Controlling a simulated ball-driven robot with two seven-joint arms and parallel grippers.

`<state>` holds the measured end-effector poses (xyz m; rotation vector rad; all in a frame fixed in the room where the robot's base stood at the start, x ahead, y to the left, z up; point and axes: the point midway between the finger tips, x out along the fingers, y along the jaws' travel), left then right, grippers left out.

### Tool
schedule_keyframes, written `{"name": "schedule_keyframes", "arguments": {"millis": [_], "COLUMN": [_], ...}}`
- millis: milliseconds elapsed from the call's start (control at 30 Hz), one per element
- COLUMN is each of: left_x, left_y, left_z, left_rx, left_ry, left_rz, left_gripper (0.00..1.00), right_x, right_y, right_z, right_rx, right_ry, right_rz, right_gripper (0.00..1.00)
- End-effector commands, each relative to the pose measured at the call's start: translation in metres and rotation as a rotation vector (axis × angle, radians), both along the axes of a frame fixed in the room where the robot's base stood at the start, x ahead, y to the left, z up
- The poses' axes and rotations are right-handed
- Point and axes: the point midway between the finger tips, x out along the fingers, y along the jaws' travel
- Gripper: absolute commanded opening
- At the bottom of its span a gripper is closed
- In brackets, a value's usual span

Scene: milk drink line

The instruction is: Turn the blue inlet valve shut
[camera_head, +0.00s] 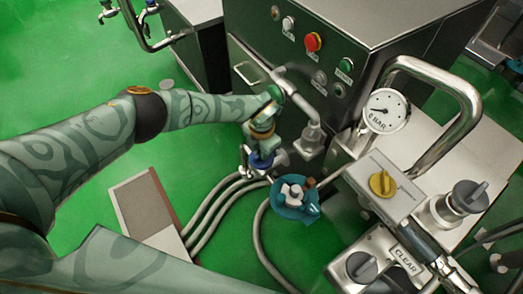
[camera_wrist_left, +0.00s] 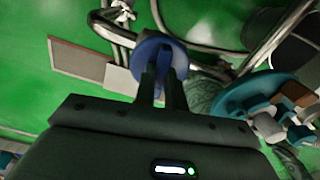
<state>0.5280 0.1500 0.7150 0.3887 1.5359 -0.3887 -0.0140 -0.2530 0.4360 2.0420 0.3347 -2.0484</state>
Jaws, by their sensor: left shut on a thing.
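The blue inlet valve handle (camera_head: 262,160) sits on metal pipework at the front of the dark machine, beside the grey hoses. It shows as a round blue handle in the left wrist view (camera_wrist_left: 152,50). My left gripper (camera_head: 262,143) reaches down onto it from above. In the left wrist view its two dark fingers (camera_wrist_left: 163,75) are shut on the handle, one on each side of its raised middle. The fingers hide part of the handle. The exact angle of the valve is hard to tell. My right gripper is not in view.
A teal round dish (camera_head: 293,212) with small white and brown blocks lies close right of the valve. Grey hoses (camera_head: 205,215) run below. A pressure gauge (camera_head: 386,110), yellow knob (camera_head: 382,184) and bent steel pipe (camera_head: 452,82) stand right. Green floor is open at left.

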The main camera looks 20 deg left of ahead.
Motion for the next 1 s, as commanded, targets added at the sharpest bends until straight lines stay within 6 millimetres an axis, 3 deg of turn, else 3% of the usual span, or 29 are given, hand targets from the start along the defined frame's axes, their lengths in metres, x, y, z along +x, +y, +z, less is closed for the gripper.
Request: {"name": "schedule_keyframes", "arguments": {"millis": [400, 900, 933, 1000], "left_x": [0.0007, 0.0006, 0.0006, 0.0005], "left_y": [0.0006, 0.0006, 0.0006, 0.0005], "left_z": [0.0003, 0.0002, 0.0002, 0.0002], "left_rx": [0.001, 0.001, 0.001, 0.001], "left_ry": [-0.002, -0.002, -0.002, -0.002], "left_rz": [-0.165, -0.184, -0.184, -0.184], "left_gripper": [0.0, 0.0, 0.15, 0.34], "right_x": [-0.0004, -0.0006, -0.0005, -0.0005], "right_y": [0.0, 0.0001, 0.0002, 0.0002], "right_z": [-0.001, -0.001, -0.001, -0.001], "right_rx": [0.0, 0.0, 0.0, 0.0], "right_ry": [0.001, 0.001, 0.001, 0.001], "right_rz": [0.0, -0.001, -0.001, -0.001], "right_gripper": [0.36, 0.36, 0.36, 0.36]}}
